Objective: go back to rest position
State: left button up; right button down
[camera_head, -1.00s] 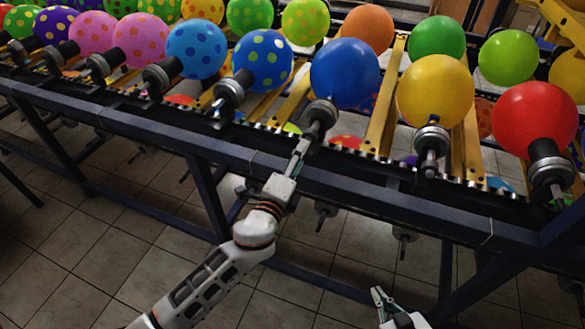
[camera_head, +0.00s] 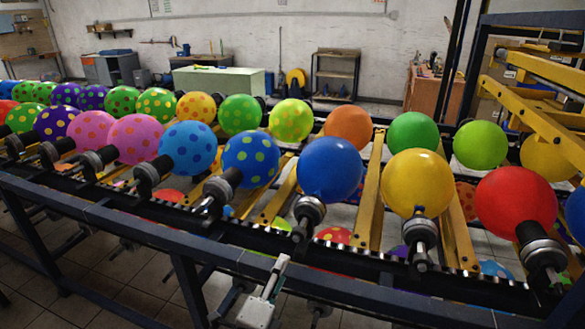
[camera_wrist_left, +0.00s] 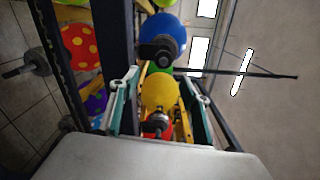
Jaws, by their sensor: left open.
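My left gripper (camera_head: 277,278) shows at the bottom middle of the head view, in front of the conveyor's dark front rail (camera_head: 215,232). It is below and to the left of the plain blue balloon's (camera_head: 330,170) metal holder (camera_head: 307,214), apart from it. In the left wrist view the two fingers of this gripper (camera_wrist_left: 157,85) stand apart with nothing held between them. The yellow balloon (camera_wrist_left: 159,91) and the blue balloon (camera_wrist_left: 162,38) show beyond the fingers. My right gripper is not in view.
The balloon line fills the middle of the head view, with plain balloons such as the yellow one (camera_head: 417,181) and red one (camera_head: 515,202), and dotted ones on the left. Yellow rails (camera_head: 371,195) run between them. Tiled floor (camera_head: 120,285) lies below the frame.

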pick_arm(q)
jog(key=s+a+f+n+g+y, duration=0.1)
jog(key=s+a+f+n+g, duration=0.2)
jog(key=s+a+f+n, duration=0.5)
jog(key=s+a+f+n+g+y, duration=0.1)
jog(key=s+a+f+n+g, duration=0.2)
jog(key=s+a+f+n, duration=0.4)
jog(key=s+f+n, duration=0.4)
jog(key=s+f, duration=0.2)
jog(key=shift+s+a+f+y, duration=0.3)
jog(key=shift+s+a+y, duration=0.1)
jog(key=shift+c, duration=0.5)
